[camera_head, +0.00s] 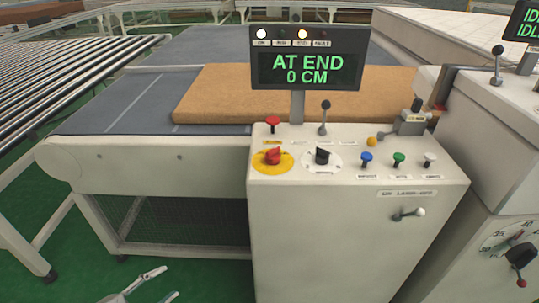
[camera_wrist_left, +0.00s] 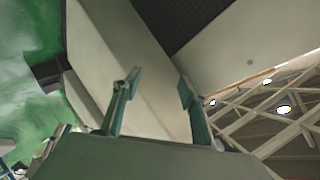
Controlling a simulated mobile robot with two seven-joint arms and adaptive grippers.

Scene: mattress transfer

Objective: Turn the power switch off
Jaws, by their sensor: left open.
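A red rotary knob on a round yellow plate (camera_head: 272,157), which looks like the power switch, sits at the left of the sloped top of a white control console (camera_head: 340,235). Its label is too small to read. The display (camera_head: 308,67) above reads "AT END 0 CM", with the "ON" lamp (camera_head: 261,34) and the "END" lamp (camera_head: 302,34) lit. My left gripper (camera_head: 165,283) is open and empty, low at the bottom edge, left of the console and well below the knob. Its two fingers also show apart in the left wrist view (camera_wrist_left: 157,86). My right gripper is out of view.
Beside the knob are a black selector (camera_head: 322,156), a red mushroom button (camera_head: 272,122), a lever (camera_head: 324,115) and blue (camera_head: 366,158), green and white buttons. A tan mattress (camera_head: 220,95) lies on the conveyor (camera_head: 110,118) behind. Green floor is free left of the console.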

